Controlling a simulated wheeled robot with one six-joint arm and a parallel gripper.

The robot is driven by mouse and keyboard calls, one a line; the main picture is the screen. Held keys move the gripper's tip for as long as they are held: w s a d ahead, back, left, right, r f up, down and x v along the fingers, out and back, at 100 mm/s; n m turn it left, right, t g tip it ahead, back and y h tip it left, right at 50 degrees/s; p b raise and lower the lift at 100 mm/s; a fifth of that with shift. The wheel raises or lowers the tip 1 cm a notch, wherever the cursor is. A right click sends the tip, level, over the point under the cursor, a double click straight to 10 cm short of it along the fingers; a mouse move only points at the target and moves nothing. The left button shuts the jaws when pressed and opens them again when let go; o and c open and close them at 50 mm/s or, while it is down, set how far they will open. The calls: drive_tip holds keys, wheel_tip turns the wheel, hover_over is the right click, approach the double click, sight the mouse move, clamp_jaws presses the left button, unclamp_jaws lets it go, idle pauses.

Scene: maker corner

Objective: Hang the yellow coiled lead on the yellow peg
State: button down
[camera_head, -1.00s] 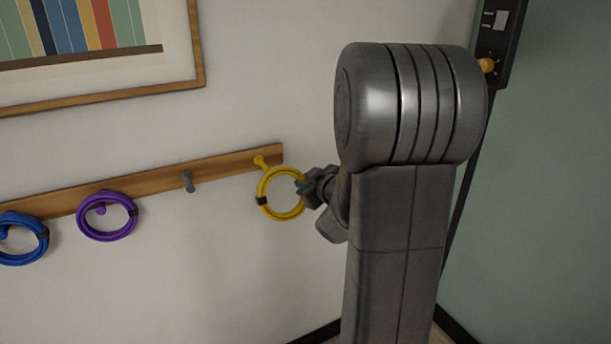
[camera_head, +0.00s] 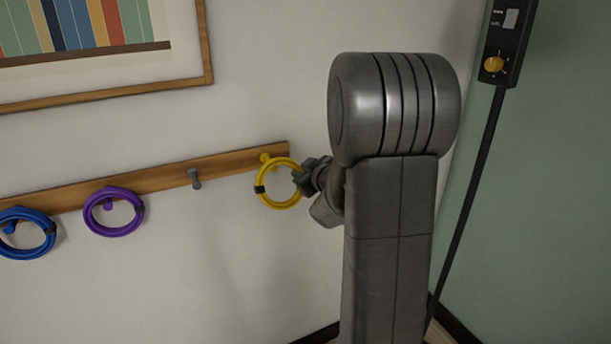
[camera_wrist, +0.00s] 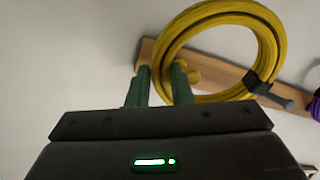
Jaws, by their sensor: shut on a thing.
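The yellow coiled lead (camera_head: 260,196) is a ring with a black band, held up in front of the wall by my gripper (camera_head: 300,177), which is shut on its right side. In the wrist view, the lead (camera_wrist: 270,40) passes between the green fingers of my gripper (camera_wrist: 160,85). The yellow peg (camera_head: 265,157) is at the right end of the wooden rail, at the lead's upper edge in the head view. In the wrist view, the peg (camera_wrist: 190,70) shows beside a finger and near the ring's inner edge. I cannot tell whether it passes through the ring.
The wooden rail (camera_head: 231,168) also bears a bare grey peg (camera_head: 195,179), a purple coil (camera_head: 113,234) and a blue coil (camera_head: 22,255) to the left. A framed picture (camera_head: 209,40) hangs above. A black box (camera_head: 509,40) with a yellow knob is at the right.

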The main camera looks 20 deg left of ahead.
drive_tip(key=shift+w+a+f, duration=0.15)
drive_tip(key=shift+w+a, duration=1.5)
drive_tip(key=shift+a, duration=0.3)
drive_tip(key=shift+w+a+f, duration=0.35)
drive_tip(key=shift+f, duration=0.1)
drive_tip(key=c, duration=1.2)
unclamp_jaws()
drive_tip(key=shift+f, duration=0.1)
drive_tip(key=v, duration=1.3)
drive_tip(key=shift+s+d+b, duration=0.2)
drive_tip(key=shift+d+b, duration=0.05)
drive_tip(key=shift+b, duration=0.15)
